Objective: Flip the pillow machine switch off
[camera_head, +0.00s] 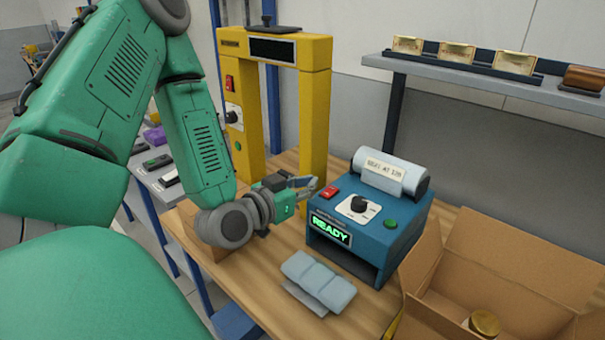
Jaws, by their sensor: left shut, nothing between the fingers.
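The pillow machine (375,225) is a blue box on the wooden table, with a white roll on top labelled "SEAL AT 120". Its green display (330,229) reads "READY". A red switch (330,192) sits at the left of its top panel, beside a black knob (358,204) and a green button (391,223). I cannot tell the switch's position. My left gripper (309,187) is shut and empty, just left of the red switch, with its fingers pointing toward it. I cannot tell whether it touches the machine. My right gripper is not in view.
A yellow frame (316,115) with its own red switch (229,83) stands behind my left gripper. Pale blue air pillows (319,281) lie in front of the machine. An open cardboard box (510,250) holding a gold-lidded jar (485,322) is at the right. A shelf (480,79) carries gold blocks.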

